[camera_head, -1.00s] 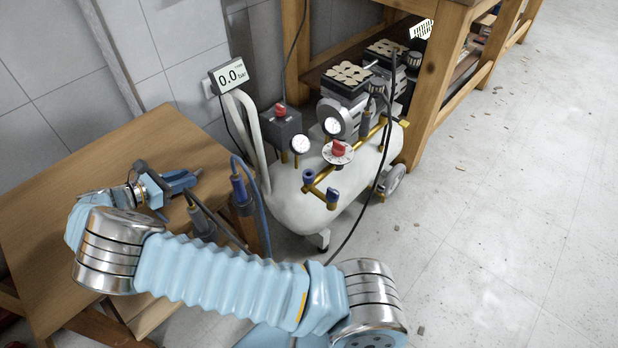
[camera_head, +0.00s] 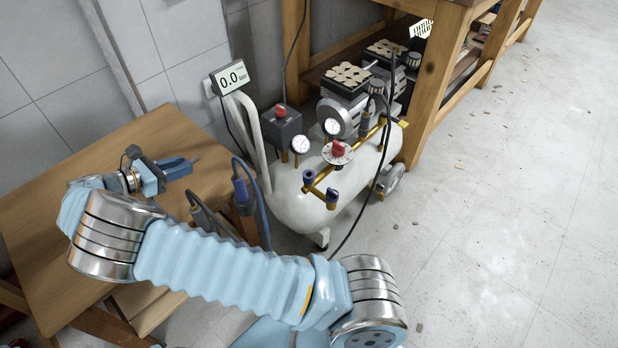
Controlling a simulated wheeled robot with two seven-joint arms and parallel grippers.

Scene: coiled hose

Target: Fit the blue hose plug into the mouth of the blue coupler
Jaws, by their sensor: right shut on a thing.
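My right gripper (camera_head: 178,168) is above the small wooden table at the left. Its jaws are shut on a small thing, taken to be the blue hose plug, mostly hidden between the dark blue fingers. A thin tip (camera_head: 196,158) shows just past the fingertips, pointing up and right. A dark blue fitting (camera_head: 242,192) with a blue hose hangs upright at the table's right edge, apart from the gripper. I cannot tell which of these is the blue coupler. My left gripper is out of view.
A dark fitting (camera_head: 201,214) hangs by the wooden table (camera_head: 60,215). The white compressor tank (camera_head: 300,205) with gauges and a red knob stands right of it. A display (camera_head: 231,78) reads 0.0 bar. A workbench (camera_head: 440,85) stands behind. The floor at right is mostly clear.

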